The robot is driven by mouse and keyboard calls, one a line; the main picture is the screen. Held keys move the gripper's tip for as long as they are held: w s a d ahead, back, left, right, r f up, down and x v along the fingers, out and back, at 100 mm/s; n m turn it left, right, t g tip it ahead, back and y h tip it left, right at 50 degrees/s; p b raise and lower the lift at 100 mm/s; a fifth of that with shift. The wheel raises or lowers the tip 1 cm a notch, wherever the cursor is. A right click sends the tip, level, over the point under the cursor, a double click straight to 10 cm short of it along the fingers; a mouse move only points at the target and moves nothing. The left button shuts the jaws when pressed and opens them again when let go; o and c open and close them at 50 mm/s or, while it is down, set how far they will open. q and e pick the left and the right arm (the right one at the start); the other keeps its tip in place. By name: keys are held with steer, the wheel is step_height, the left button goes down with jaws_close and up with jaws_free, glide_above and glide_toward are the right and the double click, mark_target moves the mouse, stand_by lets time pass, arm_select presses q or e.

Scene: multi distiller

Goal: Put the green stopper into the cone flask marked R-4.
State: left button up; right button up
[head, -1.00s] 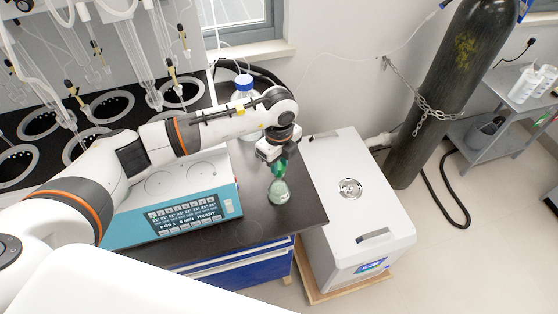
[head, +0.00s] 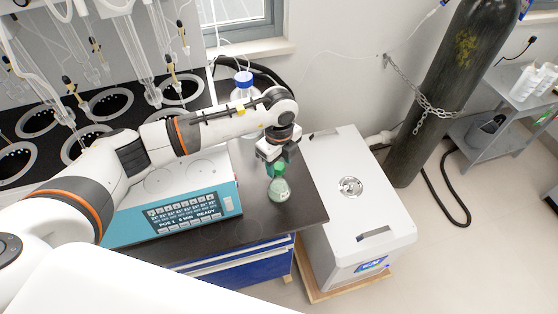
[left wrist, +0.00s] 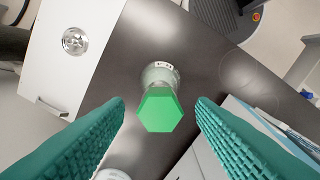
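The green stopper (head: 279,169) sits in the mouth of a small cone flask (head: 280,191) on the black bench top. In the left wrist view the stopper (left wrist: 159,109) shows its six-sided top, and the flask (left wrist: 160,71) has a small label too small to read surely. My left gripper (head: 278,160) is just above the flask. In the left wrist view its teal fingers (left wrist: 160,118) are spread on both sides of the stopper, with a clear gap on each side. The gripper is empty. My right gripper is not in view.
A teal-edged device with a display (head: 187,214) stands left of the flask. A bottle with a blue cap (head: 243,79) stands behind. A white box (head: 340,222) is right of the bench, whose right edge is close to the flask.

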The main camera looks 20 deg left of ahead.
arm_select(q)
step_height(320, 180, up, 12)
steer(key=b, duration=0.2)
steer(key=shift+b, duration=0.35)
stand_by(0.5)
